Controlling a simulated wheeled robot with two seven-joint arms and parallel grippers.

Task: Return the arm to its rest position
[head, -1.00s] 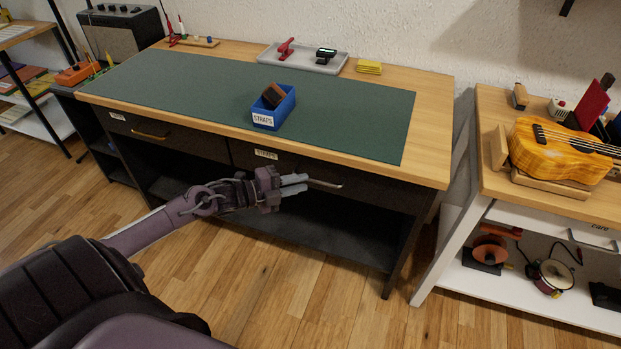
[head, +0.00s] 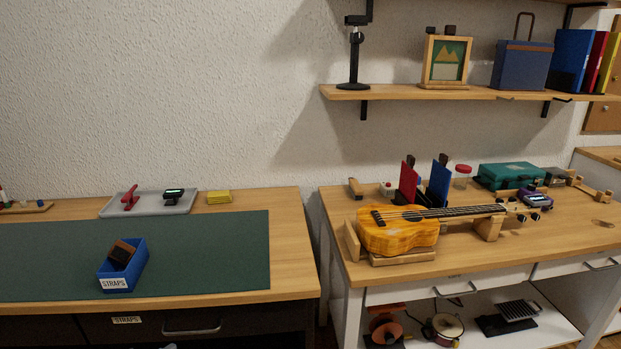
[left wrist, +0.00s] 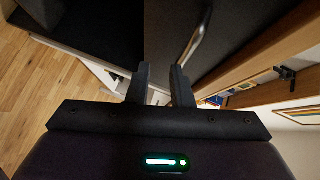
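My left gripper (left wrist: 159,72) shows in the left wrist view with its two fingers apart and nothing between them. A silver drawer handle (left wrist: 196,38) on a dark front lies just beyond the right fingertip; I cannot tell whether they touch. The drawer looks shut. My right gripper is in no view.
A blue straps box (head: 136,270) holding a brown item stands on the green mat (head: 215,255). A grey tray (head: 150,203) is behind it. The right bench carries a ukulele (head: 398,238) on wooden supports. A wall shelf (head: 400,93) is above. A gap separates the benches.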

